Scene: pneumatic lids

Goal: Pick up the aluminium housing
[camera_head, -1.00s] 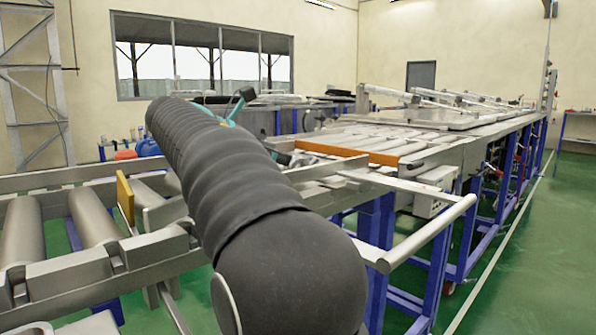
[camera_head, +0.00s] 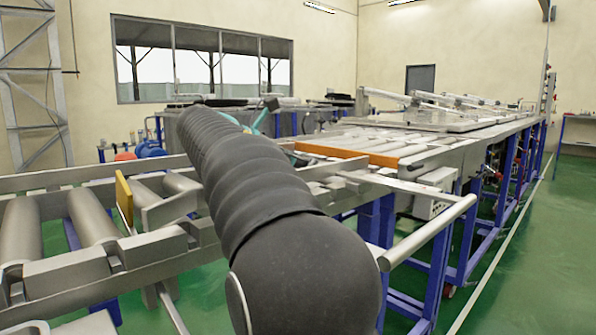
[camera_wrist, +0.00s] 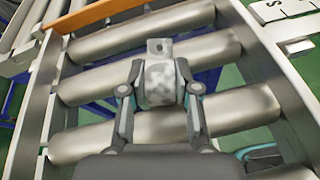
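The aluminium housing (camera_wrist: 160,84) shows in the wrist view as a mottled grey, rounded body with a small flat lug and a dark hole at its far end. It is over the metal rollers. My gripper (camera_wrist: 160,77) has one finger on each side of it, with the fingertips beside the body. I cannot tell whether the fingers press on it or leave narrow gaps. In the head view my dark ribbed arm cover hides the housing and most of the gripper.
Metal rollers (camera_wrist: 150,126) lie between two side rails of the conveyor. An orange bar (camera_head: 345,154) crosses the line farther on. A yellow plate (camera_head: 124,200) stands up on the near conveyor. Raised lids (camera_head: 440,98) stand at the back right. Green floor at right is clear.

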